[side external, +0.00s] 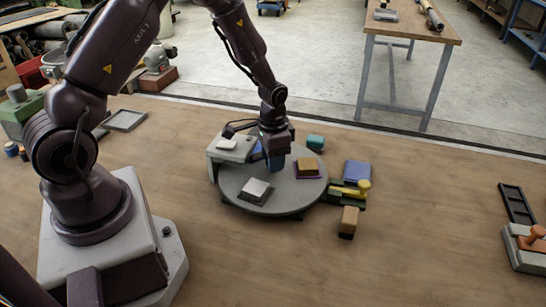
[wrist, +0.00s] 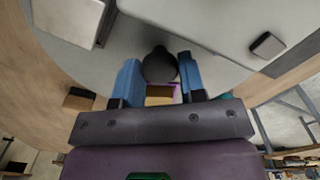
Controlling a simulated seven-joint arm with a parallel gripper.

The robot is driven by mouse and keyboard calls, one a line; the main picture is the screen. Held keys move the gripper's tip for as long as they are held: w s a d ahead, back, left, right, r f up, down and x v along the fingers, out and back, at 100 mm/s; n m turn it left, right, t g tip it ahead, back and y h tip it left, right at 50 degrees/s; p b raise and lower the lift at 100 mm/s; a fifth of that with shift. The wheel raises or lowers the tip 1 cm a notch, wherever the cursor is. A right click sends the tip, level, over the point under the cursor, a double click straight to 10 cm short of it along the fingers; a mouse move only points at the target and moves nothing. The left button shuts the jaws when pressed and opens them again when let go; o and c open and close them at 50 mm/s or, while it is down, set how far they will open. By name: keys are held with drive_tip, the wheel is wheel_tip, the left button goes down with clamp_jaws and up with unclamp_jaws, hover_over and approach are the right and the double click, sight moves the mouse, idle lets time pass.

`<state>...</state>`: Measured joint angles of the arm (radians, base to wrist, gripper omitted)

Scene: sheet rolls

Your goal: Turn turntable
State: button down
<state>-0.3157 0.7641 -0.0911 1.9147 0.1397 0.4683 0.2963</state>
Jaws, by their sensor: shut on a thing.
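The round grey turntable (side external: 240,190) lies on the wooden bench in the side view. It carries a light square block (side external: 256,189) at the front and a tan block on a purple base (side external: 307,167) at the right. My gripper (side external: 274,163) points down over the middle of the turntable. In the wrist view its blue fingers (wrist: 160,78) are shut on a dark round knob (wrist: 159,65), one finger on each side. The knob is hidden in the side view. The light block (wrist: 70,18) shows at upper left in the wrist view.
A grey housing (side external: 240,153) overlaps the turntable's back left edge. A teal block (side external: 315,142), blue block (side external: 357,171), yellow-handled clamp (side external: 350,192) and tan block (side external: 349,216) stand close by on the right. The bench in front is clear. A black tray (side external: 516,204) lies far right.

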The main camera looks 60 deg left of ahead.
drive_tip(key=shift+m, duration=8)
drive_tip(key=c, duration=0.7)
unclamp_jaws()
drive_tip(key=shift+r, duration=0.15)
